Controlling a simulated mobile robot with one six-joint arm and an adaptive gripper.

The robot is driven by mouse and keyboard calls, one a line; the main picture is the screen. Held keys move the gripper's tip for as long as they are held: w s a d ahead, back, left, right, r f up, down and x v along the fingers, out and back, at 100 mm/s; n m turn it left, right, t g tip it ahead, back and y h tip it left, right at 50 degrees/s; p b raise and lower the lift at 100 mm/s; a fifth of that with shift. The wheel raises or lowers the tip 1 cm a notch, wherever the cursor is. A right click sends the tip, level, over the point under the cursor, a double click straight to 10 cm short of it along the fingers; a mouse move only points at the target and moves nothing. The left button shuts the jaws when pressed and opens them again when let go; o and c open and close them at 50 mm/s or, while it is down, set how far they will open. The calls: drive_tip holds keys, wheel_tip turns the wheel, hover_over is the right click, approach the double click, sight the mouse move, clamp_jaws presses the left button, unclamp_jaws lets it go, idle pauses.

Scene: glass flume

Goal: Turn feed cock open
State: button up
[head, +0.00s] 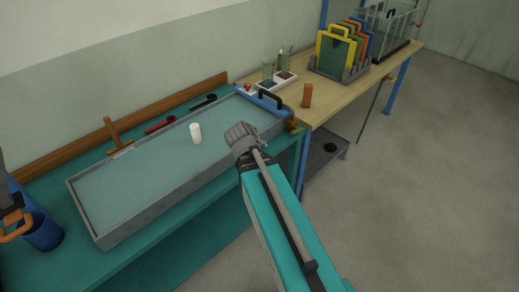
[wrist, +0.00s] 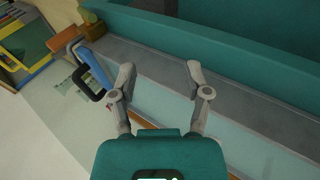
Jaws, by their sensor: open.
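A small brass-coloured fitting (head: 294,125) sits at the right end of the long grey tray, by the front corner; it looks like the feed cock, but its handle position is too small to tell. A brass spot (wrist: 88,16) shows at the upper left of the wrist view. My gripper (wrist: 161,72) is open and empty, its fingers spread above the tray's grey rim (wrist: 225,90), well apart from the fitting. In the head view my gripper (head: 240,134) is left of the fitting, its fingertips mostly hidden.
A blue plate with a black handle (head: 270,99) crosses the tray's (head: 85,205) right end. A white cylinder (head: 195,133) stands in the tray. Floor at right is clear.

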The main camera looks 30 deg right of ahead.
drive_tip(key=shift+f, duration=0.1)
drive_tip(key=shift+c, duration=1.4)
drive_tip(key=n+t+h+b, duration=0.2)
drive_tip(key=n+h+b, duration=0.5)
drive_tip(key=n+b, duration=0.6)
approach(292, 133)
drive_tip(key=m+b, duration=0.1)
drive_tip(key=shift+s+a+r, duration=0.15)
drive_tip(key=shift+a+r, duration=0.15)
drive_tip(key=shift+a, duration=0.2)
drive_tip(key=b+x, duration=0.4)
drive_tip(key=x, duration=0.9)
drive_tip(key=shift+d+f+b, duration=0.25)
drive_tip(key=shift+d+b, duration=0.15)
